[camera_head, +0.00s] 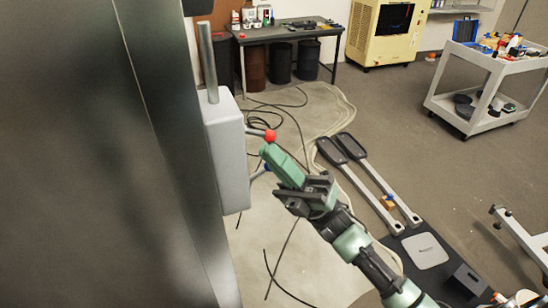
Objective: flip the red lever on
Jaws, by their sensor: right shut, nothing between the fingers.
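A pale grey box (229,160) is mounted on the side of the dark metal panel at left. A red-knobbed lever (270,135) sticks out to the right from the box's upper side. My left gripper is out of view.
The large dark metal panel (80,150) fills the left side. A vertical grey pipe (208,65) rises from the box. Black cables (291,112) lie on the floor behind. A table (285,31), yellow machine (387,30) and white cart (487,75) stand farther back.

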